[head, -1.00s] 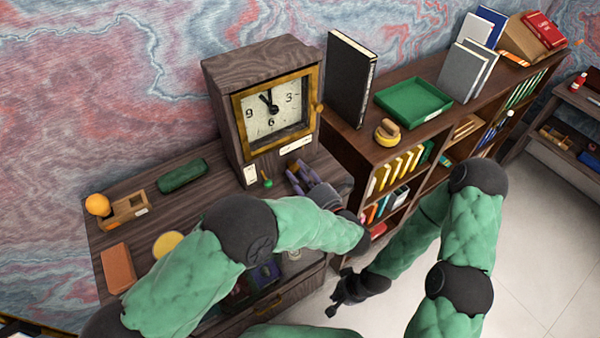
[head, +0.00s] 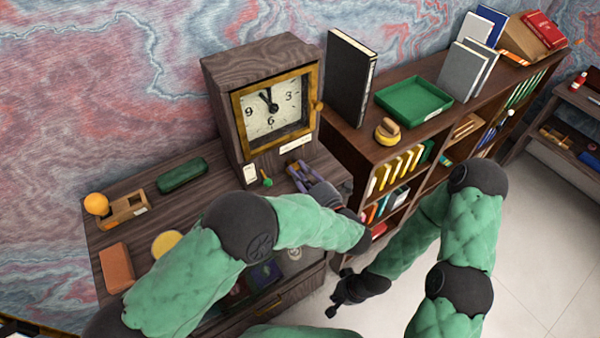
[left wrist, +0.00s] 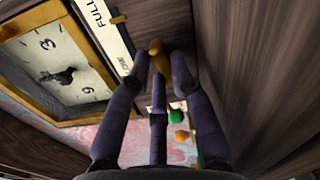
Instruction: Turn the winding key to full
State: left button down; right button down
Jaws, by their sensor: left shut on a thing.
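The wooden clock cabinet (head: 228,112) stands on the desk, with a gold-framed dial (head: 271,107). The brass winding key (left wrist: 157,47) shows in the left wrist view, on the cabinet front below the dial frame. A white label plate (left wrist: 102,28) reading FULL, with a small brass pointer (left wrist: 117,19), is beside it. My left gripper (left wrist: 159,70) is shut on the key, its purple fingers around it. In the head view my left gripper (head: 301,177) is low in front of the cabinet and hides the key. My right gripper (head: 343,292) hangs away from the desk, empty; its finger opening is unclear.
A green case (head: 182,176), an orange ball on a wooden stand (head: 124,211) and a brown block (head: 116,268) lie on the desk's left. A bookshelf (head: 345,150) stands right.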

pick_arm(q)
jog(key=shift+m, duration=0.5)
jog(key=c, duration=1.4)
grip_release()
jog(key=shift+o, duration=0.2)
jog(key=shift+d, duration=0.1)
jog(key=v, duration=1.2)
